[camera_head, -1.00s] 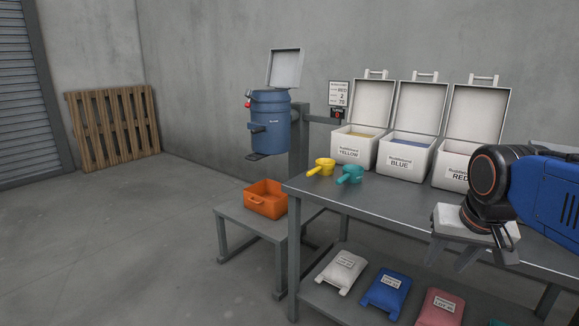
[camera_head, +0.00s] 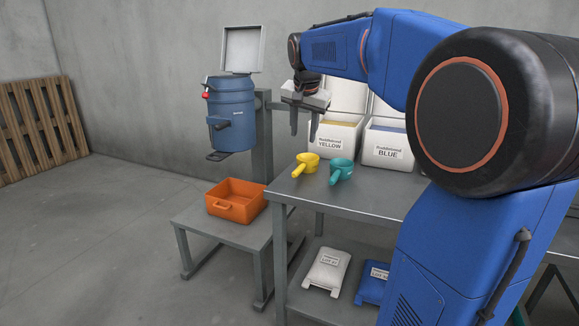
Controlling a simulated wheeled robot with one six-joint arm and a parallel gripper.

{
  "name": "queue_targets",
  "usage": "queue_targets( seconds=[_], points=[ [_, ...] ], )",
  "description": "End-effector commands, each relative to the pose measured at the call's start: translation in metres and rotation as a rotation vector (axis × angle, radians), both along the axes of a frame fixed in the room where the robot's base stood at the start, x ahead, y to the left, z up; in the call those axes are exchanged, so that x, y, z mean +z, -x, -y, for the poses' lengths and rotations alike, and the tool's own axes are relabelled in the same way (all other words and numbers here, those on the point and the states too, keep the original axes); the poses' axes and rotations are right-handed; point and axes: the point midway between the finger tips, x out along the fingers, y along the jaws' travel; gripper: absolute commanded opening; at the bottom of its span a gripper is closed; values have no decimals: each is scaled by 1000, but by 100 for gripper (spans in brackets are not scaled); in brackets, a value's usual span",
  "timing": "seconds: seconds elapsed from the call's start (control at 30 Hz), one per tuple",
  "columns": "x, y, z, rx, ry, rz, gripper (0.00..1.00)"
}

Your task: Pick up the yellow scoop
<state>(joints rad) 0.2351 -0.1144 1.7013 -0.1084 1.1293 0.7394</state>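The yellow scoop (camera_head: 306,164) lies on the near left part of the grey metal table (camera_head: 360,199), its handle pointing to the lower left. My gripper (camera_head: 303,130) hangs above and behind the scoop in the picture, fingers pointing down. Its two fingers are apart with nothing between them. It does not touch the scoop. A teal scoop (camera_head: 341,169) lies just right of the yellow one.
White open bins labelled YELLOW (camera_head: 336,137) and BLUE (camera_head: 387,146) stand behind the scoops. An orange tray (camera_head: 235,203) sits on a low stand at the left. A blue drum (camera_head: 231,112) is mounted behind it. My arm hides the table's right side.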

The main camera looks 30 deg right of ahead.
Motion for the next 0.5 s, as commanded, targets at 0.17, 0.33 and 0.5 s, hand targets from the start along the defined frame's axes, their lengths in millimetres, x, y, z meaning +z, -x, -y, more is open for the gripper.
queue_targets(
  seconds=[0.17, 0.33, 0.5],
  points=[
    [-28, -11, 5, 1, -1, -5, 39],
    [-55, -22, 11, 1, -1, -4, 39],
    [-81, -33, 17, 1, -1, -4, 39]
  ],
)
